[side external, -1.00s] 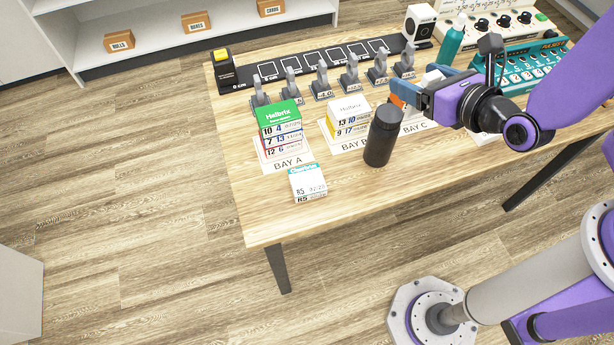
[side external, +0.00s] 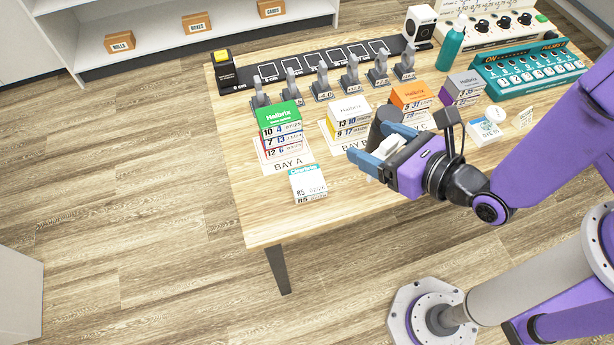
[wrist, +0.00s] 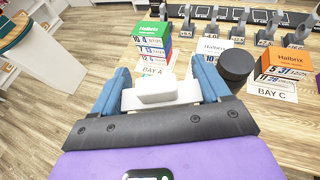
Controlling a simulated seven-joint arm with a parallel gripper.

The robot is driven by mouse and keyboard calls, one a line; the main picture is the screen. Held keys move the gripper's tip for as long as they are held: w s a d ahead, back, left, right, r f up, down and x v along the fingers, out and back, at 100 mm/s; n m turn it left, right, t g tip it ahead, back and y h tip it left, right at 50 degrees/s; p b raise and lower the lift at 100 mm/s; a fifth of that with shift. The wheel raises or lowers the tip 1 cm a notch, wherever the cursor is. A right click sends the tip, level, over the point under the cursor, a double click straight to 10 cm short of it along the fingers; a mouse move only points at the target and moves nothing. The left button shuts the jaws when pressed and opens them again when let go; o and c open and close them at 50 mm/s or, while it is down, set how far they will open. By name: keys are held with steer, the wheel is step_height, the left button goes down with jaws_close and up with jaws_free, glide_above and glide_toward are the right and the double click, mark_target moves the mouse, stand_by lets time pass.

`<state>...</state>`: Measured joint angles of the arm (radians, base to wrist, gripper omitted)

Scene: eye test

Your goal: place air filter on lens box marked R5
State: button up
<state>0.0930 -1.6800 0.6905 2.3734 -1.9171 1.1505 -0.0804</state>
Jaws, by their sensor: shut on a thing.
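My gripper (side external: 368,142) is shut on a small white block-like piece, the air filter (side external: 391,147), held in the air over the table's front part. In the wrist view the air filter (wrist: 158,94) sits between the two blue fingers (wrist: 160,70). The lens box marked R5 (side external: 308,184), white with a teal band, lies flat near the table's front left edge, in front of the bay A card. It is left of and below my gripper in the side view, its top bare. I cannot make it out in the wrist view.
A dark cylinder (side external: 382,121) stands just behind my gripper, partly hidden. Stacked lens boxes stand in bay A (side external: 281,128), bay B (side external: 349,117) and bay C (side external: 412,100). Another white box (side external: 482,133) lies at right. Bare wood (side external: 270,215) surrounds the R5 box's front left.

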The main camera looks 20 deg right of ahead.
steer(key=w+a+f, duration=0.9)
steer(key=a+f, duration=0.1)
steer(key=shift+w, duration=0.3)
steer(key=shift+f, duration=1.6)
steer(key=shift+f, duration=0.2)
steer(key=o, duration=1)
